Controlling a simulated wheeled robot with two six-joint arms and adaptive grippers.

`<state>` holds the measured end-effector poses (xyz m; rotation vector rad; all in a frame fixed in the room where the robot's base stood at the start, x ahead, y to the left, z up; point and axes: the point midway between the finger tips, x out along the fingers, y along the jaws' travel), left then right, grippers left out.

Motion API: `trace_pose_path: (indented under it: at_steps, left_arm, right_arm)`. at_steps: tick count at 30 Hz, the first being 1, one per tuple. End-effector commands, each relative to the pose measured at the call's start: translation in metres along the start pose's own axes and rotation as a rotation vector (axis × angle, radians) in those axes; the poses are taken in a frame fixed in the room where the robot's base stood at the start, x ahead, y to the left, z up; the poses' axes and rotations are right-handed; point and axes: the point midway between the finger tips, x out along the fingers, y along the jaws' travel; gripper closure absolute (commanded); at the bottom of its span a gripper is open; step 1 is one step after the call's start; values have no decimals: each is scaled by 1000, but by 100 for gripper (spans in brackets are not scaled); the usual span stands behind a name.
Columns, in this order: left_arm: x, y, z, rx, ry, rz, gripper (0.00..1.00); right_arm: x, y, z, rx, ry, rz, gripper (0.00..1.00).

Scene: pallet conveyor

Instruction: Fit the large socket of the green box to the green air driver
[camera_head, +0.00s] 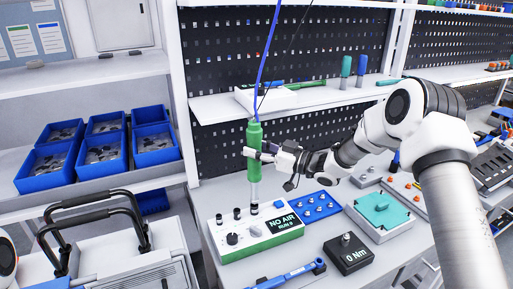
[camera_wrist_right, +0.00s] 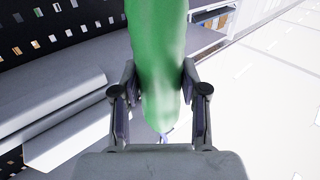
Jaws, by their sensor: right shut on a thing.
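The green air driver (camera_head: 254,140) hangs upright on a blue hose, its silver tip pointing down. My right gripper (camera_head: 262,152) is shut around its green body. In the right wrist view the green body (camera_wrist_right: 158,60) stands between both fingers (camera_wrist_right: 160,105). The green box (camera_head: 262,240) has a white top and a display reading "NO AIR". Dark sockets of differing size (camera_head: 237,214) stand along its back edge. The driver's tip is directly above or on the rightmost one (camera_head: 254,208); I cannot tell whether they touch. My left gripper is out of view.
A blue tray with small parts (camera_head: 318,206), a teal-topped box (camera_head: 382,208) and a black "0 Nm" meter (camera_head: 348,254) stand to the right. A shelf (camera_head: 300,102) runs behind the driver.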

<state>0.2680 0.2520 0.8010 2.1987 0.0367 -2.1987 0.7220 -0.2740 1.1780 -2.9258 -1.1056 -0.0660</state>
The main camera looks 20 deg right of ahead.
Motion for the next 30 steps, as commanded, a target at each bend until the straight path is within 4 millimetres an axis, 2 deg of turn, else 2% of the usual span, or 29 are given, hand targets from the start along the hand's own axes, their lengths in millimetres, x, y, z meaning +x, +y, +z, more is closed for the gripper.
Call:
trace_pose_path:
  at_steps: [24,30]
  left_arm:
    - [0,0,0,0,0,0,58]
    - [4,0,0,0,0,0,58]
  right_arm:
    - [1,-1,1,0,-2,-1,100]
    - [1,-1,7,0,-2,-1,100]
